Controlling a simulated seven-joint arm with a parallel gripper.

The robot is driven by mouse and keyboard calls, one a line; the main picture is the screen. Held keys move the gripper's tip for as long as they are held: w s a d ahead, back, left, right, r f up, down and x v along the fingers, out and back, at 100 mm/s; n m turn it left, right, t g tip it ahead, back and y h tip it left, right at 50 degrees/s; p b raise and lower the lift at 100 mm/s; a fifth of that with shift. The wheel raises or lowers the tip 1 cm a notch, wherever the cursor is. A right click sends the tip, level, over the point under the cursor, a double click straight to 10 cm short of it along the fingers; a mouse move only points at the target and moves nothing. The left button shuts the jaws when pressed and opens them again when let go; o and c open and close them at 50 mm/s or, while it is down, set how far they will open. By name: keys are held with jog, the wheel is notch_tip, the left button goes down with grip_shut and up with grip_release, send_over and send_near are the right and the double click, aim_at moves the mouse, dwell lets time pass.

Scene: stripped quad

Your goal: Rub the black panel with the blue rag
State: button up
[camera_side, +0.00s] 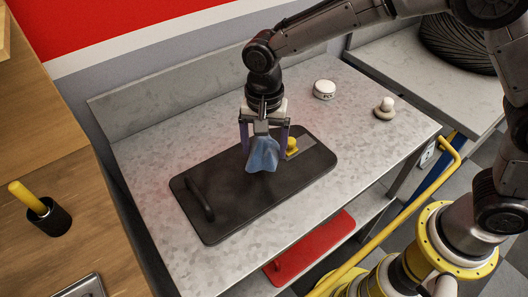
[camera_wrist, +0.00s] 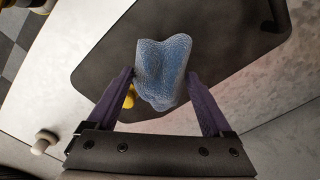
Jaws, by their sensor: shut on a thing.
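The black panel (camera_side: 240,201) lies flat on the speckled metal worktop, with a black bar handle at its left end and a yellow knob (camera_side: 292,146) near its right end. It also shows in the wrist view (camera_wrist: 110,67). My gripper (camera_side: 264,140) points down over the right half of the panel. It is shut on the blue rag (camera_side: 263,156), which hangs bunched below the fingers. The rag also shows between the purple fingers in the wrist view (camera_wrist: 165,75). I cannot tell whether the rag's lower edge touches the panel.
A white round tin (camera_side: 324,89) and a pale knob-shaped object (camera_side: 384,108) stand on the worktop (camera_side: 150,119) behind and right of the panel. A wooden surface (camera_side: 40,130) with a black cup (camera_side: 48,216) is at left. A yellow rail (camera_side: 400,215) runs along the right.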

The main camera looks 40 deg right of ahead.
jog(key=shift+r, duration=1.2)
